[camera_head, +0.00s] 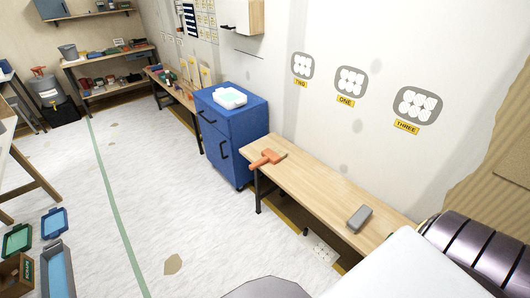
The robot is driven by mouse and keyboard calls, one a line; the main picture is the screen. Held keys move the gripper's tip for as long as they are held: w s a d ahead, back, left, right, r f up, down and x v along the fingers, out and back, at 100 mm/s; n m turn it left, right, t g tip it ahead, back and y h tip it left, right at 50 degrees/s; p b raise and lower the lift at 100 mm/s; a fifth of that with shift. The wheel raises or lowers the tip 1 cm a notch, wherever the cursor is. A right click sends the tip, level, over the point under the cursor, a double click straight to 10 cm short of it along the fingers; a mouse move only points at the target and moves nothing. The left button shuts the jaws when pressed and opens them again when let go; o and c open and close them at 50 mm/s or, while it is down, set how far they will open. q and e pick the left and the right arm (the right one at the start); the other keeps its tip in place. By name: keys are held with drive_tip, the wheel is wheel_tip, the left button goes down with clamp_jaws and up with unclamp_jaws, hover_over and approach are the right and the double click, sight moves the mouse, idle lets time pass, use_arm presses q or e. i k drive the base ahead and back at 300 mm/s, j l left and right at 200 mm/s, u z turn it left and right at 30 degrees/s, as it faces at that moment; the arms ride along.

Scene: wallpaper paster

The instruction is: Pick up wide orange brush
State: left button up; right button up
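Neither of my grippers shows in the head view. Only parts of my own body show, at the bottom and in the lower right corner, and they cover the right end of the bench.
A grey block (359,218) lies further right on the bench. A blue cabinet (228,135) with a white tray (229,97) on top stands beside the bench's left end. Blue and green trays lie at the lower left. The floor (165,190) before the bench is clear.

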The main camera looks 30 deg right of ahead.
sight(273, 155)
drive_tip(key=i, duration=0.8)
drive_tip(key=i+j+z, duration=0.15)
drive_tip(key=i, duration=0.25)
drive_tip(key=i+j+z, duration=0.15)
drive_tip(key=i, duration=0.2)
drive_tip(key=i+j+z, duration=0.15)
drive_tip(key=i+z, duration=0.15)
drive_tip(key=z, duration=0.15)
drive_tip(key=i+j+z, duration=0.25)
drive_tip(key=z, duration=0.15)
drive_tip(key=i+j+z, duration=0.2)
drive_tip(key=z, duration=0.25)
drive_tip(key=i+j+z, duration=0.15)
drive_tip(key=j+z, duration=0.3)
drive_tip(key=i+j+z, duration=0.1)
drive_tip(key=j+z, duration=0.2)
drive_tip(key=z, duration=0.15)
drive_tip(key=j+z, duration=0.4)
drive_tip(key=i+j+z, duration=0.1)
drive_tip(key=j+z, duration=0.9)
